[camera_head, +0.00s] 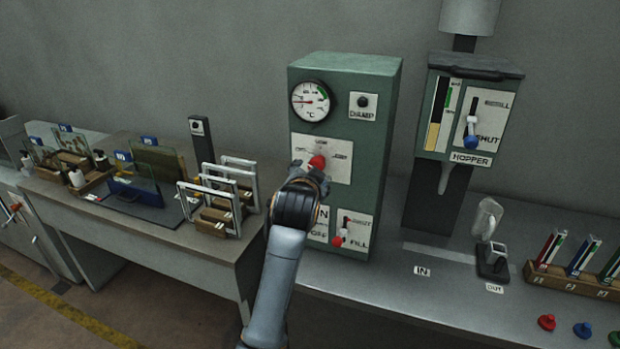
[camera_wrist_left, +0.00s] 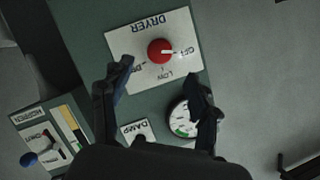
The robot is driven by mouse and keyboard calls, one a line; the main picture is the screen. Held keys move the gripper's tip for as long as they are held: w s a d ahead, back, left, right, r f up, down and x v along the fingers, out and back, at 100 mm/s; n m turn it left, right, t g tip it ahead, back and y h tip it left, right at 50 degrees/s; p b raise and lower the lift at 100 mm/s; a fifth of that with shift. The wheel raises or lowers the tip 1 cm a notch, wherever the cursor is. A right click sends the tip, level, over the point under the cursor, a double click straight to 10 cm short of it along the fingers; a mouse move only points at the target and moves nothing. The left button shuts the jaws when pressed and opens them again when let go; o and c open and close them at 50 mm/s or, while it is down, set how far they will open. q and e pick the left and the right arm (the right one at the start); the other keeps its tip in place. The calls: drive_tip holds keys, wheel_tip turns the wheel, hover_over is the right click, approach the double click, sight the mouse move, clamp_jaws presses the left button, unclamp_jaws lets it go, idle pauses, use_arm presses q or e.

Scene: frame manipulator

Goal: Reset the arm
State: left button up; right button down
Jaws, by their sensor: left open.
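My left arm reaches up to the green dryer cabinet (camera_head: 348,85). My left gripper (camera_head: 312,172) is in front of its dial plate, and my wrist hides part of the fingers in the head view. In the left wrist view, my left gripper (camera_wrist_left: 161,75) is open and empty, with its two dark fingers spread apart. The red dryer knob (camera_wrist_left: 159,51) shows beyond and between the fingers, its white pointer toward OFF. I cannot tell how far the fingertips are from it. The red knob also shows in the head view (camera_head: 317,162). My right gripper is not in view.
Frames (camera_head: 209,208) and racks crowd the left bench. Colored slides stand in a wooden rack (camera_head: 565,283) at right.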

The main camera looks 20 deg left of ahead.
use_arm(q)
drive_tip(key=shift+s+d+r, duration=0.1)
drive_tip(key=shift+s+r, duration=0.05)
drive_tip(key=shift+s, duration=0.5)
